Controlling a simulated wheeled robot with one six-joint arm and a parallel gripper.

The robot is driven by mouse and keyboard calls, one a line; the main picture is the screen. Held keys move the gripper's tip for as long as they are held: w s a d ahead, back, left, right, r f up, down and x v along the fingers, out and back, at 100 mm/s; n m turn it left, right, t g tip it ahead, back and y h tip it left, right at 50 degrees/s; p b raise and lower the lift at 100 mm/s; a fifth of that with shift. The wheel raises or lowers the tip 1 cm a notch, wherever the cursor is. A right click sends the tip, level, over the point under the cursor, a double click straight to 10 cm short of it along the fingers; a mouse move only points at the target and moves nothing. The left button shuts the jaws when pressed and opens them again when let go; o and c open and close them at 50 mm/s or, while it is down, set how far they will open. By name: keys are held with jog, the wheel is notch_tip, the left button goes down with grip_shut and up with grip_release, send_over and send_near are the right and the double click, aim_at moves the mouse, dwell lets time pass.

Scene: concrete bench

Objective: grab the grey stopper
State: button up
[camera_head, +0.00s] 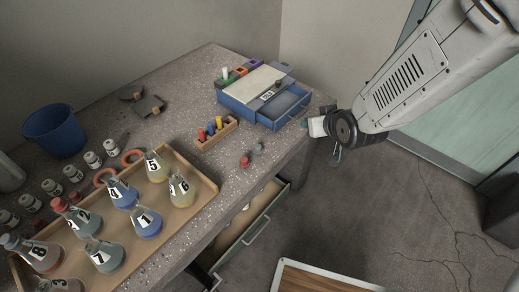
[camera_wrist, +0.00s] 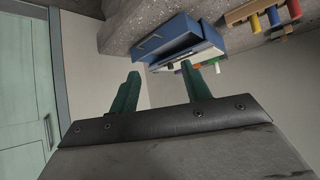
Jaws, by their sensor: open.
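A small grey stopper (camera_head: 258,147) stands on the bench top near its right edge, just behind a small red stopper (camera_head: 245,161). My gripper (camera_head: 330,135) is beyond the bench's right edge, right of the grey stopper and well apart from it. In the wrist view my gripper (camera_wrist: 160,70) has its two green fingers spread with nothing between them. I cannot make out the grey stopper in the wrist view.
A blue drawer box (camera_head: 237,106) with an open drawer stands at the back right; it also shows in the wrist view (camera_wrist: 205,42). A wooden rack (camera_head: 217,136) holds coloured tubes. A wooden tray (camera_head: 205,185) holds several numbered flasks. A bench drawer (camera_head: 262,212) is open below.

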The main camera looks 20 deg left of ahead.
jog(key=s+a+f+n+y, duration=0.1)
jog(key=s+a+f+y, duration=0.1)
jog(key=a+f, duration=0.5)
jog(key=n+y, duration=0.2)
jog(key=y, duration=0.1)
send_near(259, 147)
jog(key=shift+w+a+f+t, duration=0.2)
jog(key=shift+w+a+f, duration=0.05)
jog(key=shift+a, duration=0.35)
jog(key=shift+w+a+f+t, duration=0.2)
jog(key=shift+a+f, duration=0.1)
jog(key=shift+a, duration=0.35)
jog(key=shift+a+f, duration=0.15)
jog(key=shift+a, duration=0.1)
jog(key=x, duration=0.7)
jog(key=shift+w+d+f, duration=0.15)
jog(key=shift+w+d, duration=0.05)
jog(key=shift+w, duration=0.15)
jog(key=c, duration=1)
